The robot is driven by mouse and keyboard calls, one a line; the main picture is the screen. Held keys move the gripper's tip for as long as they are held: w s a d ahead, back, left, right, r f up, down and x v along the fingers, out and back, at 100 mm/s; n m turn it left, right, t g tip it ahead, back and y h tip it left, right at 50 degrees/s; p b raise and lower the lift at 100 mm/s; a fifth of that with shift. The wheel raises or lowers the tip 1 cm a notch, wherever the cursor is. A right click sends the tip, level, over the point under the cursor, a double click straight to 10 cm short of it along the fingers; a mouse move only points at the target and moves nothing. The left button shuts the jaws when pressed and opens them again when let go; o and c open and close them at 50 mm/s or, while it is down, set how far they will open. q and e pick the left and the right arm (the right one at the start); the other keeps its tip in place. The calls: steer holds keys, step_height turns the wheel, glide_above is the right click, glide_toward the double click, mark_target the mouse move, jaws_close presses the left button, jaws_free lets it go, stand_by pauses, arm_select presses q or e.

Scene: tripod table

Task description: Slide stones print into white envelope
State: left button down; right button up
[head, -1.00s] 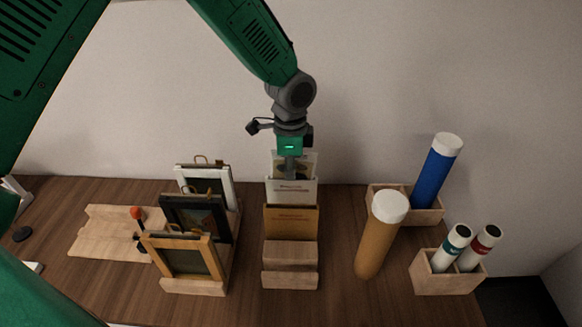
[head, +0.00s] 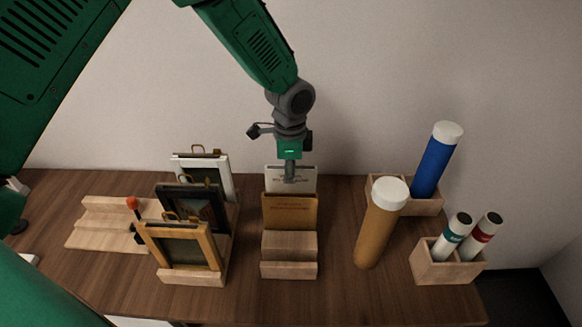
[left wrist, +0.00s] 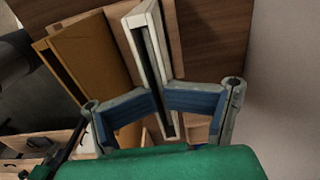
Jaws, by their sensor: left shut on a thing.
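The white envelope (head: 305,181) stands upright in a slot of a wooden holder (head: 289,270), behind a tan envelope (head: 290,211). My left gripper (head: 290,178) points down at the white envelope's top opening. In the left wrist view the white envelope (left wrist: 137,20) shows as a white frame around a dark slot. The left gripper's blue-padded fingers (left wrist: 160,97) come together at that slot, shut on the stones print. The print is hidden, with no clear part of it showing above the envelope. My right gripper is out of view.
Framed pictures (head: 190,215) stand in a rack to the left, with a wooden board (head: 95,232) beyond. A brown tube (head: 380,225) stands to the right, near a blue tube (head: 437,160) and small tubes in a wooden box (head: 440,270). Bare table lies between holder and brown tube.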

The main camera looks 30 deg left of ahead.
arm_select(q)
steer(key=shift+s+a+f, duration=0.1)
steer(key=shift+c, duration=0.8)
jaws_free()
steer(key=shift+o, duration=0.2)
step_height(320, 180, up, 4)
steer(key=p, duration=0.3)
steer(key=shift+p, duration=0.3)
step_height(320, 180, up, 6)
steer(key=p, duration=0.4)
steer(key=shift+f+p, duration=0.25)
steer(key=shift+p, duration=0.05)
steer(key=shift+w+f, duration=0.1)
steer(key=shift+w, duration=0.1)
